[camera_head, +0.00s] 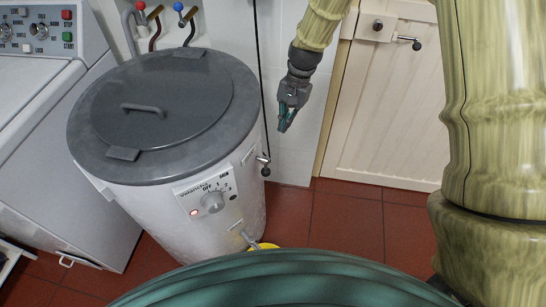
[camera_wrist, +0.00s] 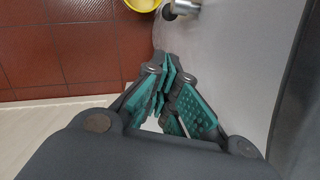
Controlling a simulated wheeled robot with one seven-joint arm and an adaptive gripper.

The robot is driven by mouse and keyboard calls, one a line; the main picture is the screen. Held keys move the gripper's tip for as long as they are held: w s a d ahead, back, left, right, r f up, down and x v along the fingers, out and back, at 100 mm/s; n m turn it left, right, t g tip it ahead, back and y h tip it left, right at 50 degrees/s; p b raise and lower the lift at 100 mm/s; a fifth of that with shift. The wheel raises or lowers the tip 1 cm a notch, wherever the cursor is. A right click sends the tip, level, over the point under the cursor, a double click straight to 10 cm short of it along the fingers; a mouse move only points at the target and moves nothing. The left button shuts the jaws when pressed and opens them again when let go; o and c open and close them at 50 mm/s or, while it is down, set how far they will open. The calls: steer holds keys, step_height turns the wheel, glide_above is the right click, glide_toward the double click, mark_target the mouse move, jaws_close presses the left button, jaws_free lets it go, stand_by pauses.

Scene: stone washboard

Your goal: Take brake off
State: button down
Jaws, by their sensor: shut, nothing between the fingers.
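A small metal lever with a black knob (camera_head: 265,171) sticks out from the right side of the grey-lidded drum machine (camera_head: 215,240); it may be the brake, but the small label beside it is not legible. My gripper (camera_head: 285,126) hangs to the upper right of this lever, apart from it, fingers pointing down. In the wrist view the teal-padded fingers (camera_wrist: 170,75) are together and hold nothing. The drum's pale wall shows to their right.
The drum's front has a dial (camera_head: 213,202) and a lit red lamp. Its spout (camera_head: 248,238) sits above a yellow container (camera_head: 265,246), which also shows in the wrist view (camera_wrist: 143,4). A white washing machine (camera_head: 50,150) stands left, a pale door (camera_head: 385,110) right.

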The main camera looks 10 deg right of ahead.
mark_target(265, 167)
steer(key=shift+f, duration=0.15)
steer(key=s+a+p+x, duration=0.1)
steer(key=s+x, duration=0.1)
steer(key=x, duration=1)
steer(key=shift+a+p, duration=0.3)
steer(key=shift+a, duration=0.05)
steer(key=shift+s, duration=0.15)
